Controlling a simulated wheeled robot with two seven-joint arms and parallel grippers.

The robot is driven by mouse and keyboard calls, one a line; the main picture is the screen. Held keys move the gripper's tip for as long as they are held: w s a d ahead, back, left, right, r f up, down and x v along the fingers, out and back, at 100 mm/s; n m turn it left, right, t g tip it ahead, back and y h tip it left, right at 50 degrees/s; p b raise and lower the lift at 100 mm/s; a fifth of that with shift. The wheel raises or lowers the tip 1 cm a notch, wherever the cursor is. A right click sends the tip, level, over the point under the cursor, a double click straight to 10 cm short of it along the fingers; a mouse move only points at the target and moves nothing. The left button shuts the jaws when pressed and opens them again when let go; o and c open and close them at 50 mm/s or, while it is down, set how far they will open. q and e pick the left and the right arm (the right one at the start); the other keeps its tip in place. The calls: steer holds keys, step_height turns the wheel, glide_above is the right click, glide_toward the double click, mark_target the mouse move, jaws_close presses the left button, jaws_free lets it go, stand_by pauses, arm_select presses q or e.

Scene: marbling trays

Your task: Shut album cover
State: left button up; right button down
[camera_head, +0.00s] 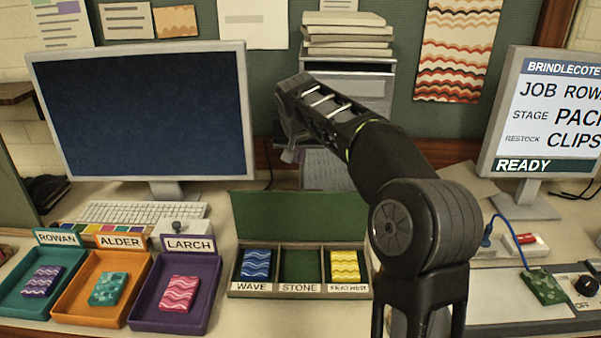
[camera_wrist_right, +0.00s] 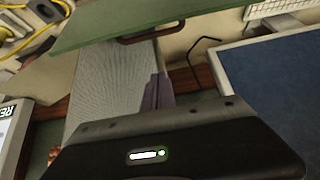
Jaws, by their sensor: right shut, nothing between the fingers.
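The album (camera_head: 300,292) is a shallow brown box with a green lining and three compartments labelled WAVE, STONE and FEATHER. A blue patterned piece (camera_head: 256,265) lies in WAVE and a yellow one (camera_head: 344,266) in FEATHER; STONE is empty. The green album cover (camera_head: 298,216) stands open and raised at the box's back edge. My right gripper (camera_head: 290,156) is shut and empty, above and behind the cover. In the right wrist view its fingertips (camera_wrist_right: 156,92) show below the green cover (camera_wrist_right: 130,24), apart from it. My left gripper is not in view.
Teal, orange (camera_head: 73,311) and purple trays, each holding a patterned piece, stand left of the album. A keyboard (camera_head: 142,212) and dark monitor (camera_head: 140,115) are behind them. A second monitor (camera_head: 548,120) and a control panel (camera_head: 510,305) are at right.

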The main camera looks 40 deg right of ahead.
mark_target(301, 212)
steer(key=f+p, duration=0.1)
steer(key=f, duration=0.2)
steer(key=w+f+p, duration=0.1)
steer(key=f, duration=0.2)
steer(key=d+f+p, duration=0.1)
steer(key=f, duration=0.2)
steer(key=shift+w, duration=0.3)
